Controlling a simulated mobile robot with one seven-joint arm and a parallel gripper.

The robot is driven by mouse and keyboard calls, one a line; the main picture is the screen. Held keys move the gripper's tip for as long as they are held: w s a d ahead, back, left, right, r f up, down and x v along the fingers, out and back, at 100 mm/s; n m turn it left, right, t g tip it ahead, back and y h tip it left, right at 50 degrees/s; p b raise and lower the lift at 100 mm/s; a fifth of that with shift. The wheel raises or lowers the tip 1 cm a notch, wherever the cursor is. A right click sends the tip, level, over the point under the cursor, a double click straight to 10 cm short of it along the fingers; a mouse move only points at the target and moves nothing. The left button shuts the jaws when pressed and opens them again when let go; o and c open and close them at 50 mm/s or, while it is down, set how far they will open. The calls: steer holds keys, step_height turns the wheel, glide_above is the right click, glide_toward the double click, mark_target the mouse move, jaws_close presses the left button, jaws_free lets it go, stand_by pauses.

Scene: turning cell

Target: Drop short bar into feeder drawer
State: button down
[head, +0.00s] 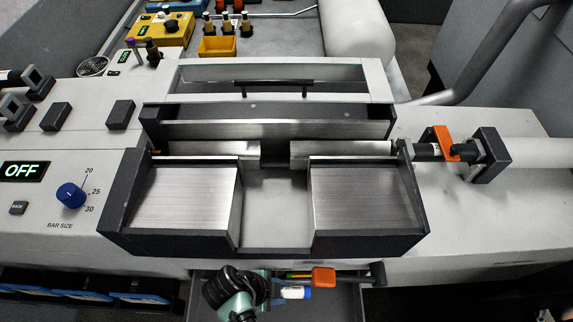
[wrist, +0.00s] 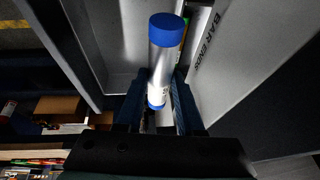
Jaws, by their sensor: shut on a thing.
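A short silver bar with blue ends (wrist: 163,60) stands lengthwise between the fingers of my gripper (wrist: 160,88) in the wrist view. The gripper is shut on it. In the head view the bar (head: 295,293) shows at the bottom, pale with a blue end, beside my arm. An open grey drawer (head: 345,302) lies below the machine's front edge, and the bar appears over it. How high the bar is above the drawer floor I cannot tell. In the head view my arm hides the gripper's fingers.
The bar feeder with its sloped metal plates (head: 185,197) stands just behind the drawer. An orange piece (head: 323,277) sits close to the bar. In the wrist view, grey walls flank the gripper; the right one carries partly readable lettering (wrist: 207,35). A size knob (head: 70,195) is at left.

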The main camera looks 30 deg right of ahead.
step_height(320, 180, down, 5)
steer(key=b, duration=0.4)
steer(key=shift+f, duration=0.15)
steer(key=shift+c, duration=2.2)
jaws_free()
steer(key=shift+a, duration=0.1)
steer(key=b+v, duration=0.2)
steer(key=v, duration=1.1)
